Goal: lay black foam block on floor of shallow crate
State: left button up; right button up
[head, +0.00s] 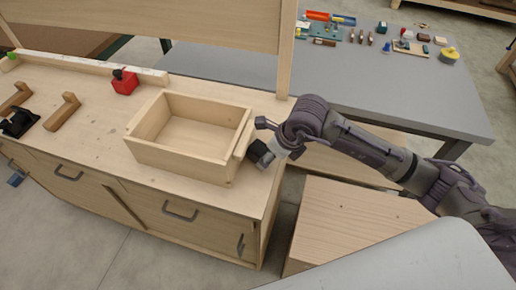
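The shallow crate (178,156) is a pale wooden open box on the workbench in the head view. Its visible floor is bare. My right gripper (262,140) is just outside the crate's right end, close to that wall. A small black shape (260,153) shows at its lower side; I cannot tell whether it is the black foam block or a fingertip. Whether the fingers are open or shut is unclear. Another black object (18,123) lies at the bench's far left, its kind unclear. My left gripper is out of view.
A red block with a black top (124,83) stands behind the crate, by a pale rail (90,66). Brown wooden pieces (62,111) lie at the left. A grey table (400,95) behind carries several small parts. The bench left of the crate is mostly clear.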

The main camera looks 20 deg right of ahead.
aim_at(258, 147)
jog(key=shift+w+a+r+p, duration=0.15)
jog(key=shift+w+a+p, duration=0.1)
jog(key=shift+w+a, duration=0.25)
jog(key=shift+w+a+r+p, duration=0.1)
jog(key=shift+w+a+p, duration=0.2)
jog(key=shift+w, duration=0.3)
jog(key=shift+w+a+f+p, duration=0.2)
jog(key=shift+w+a, duration=0.1)
jog(key=shift+w, duration=0.15)
jog(key=shift+w+a+f+p, duration=0.15)
jog(key=shift+w+a+f, duration=0.1)
jog(key=shift+w, duration=0.15)
jog(key=shift+f, duration=0.35)
jog(key=shift+c, duration=0.3)
jog(key=c, duration=0.5)
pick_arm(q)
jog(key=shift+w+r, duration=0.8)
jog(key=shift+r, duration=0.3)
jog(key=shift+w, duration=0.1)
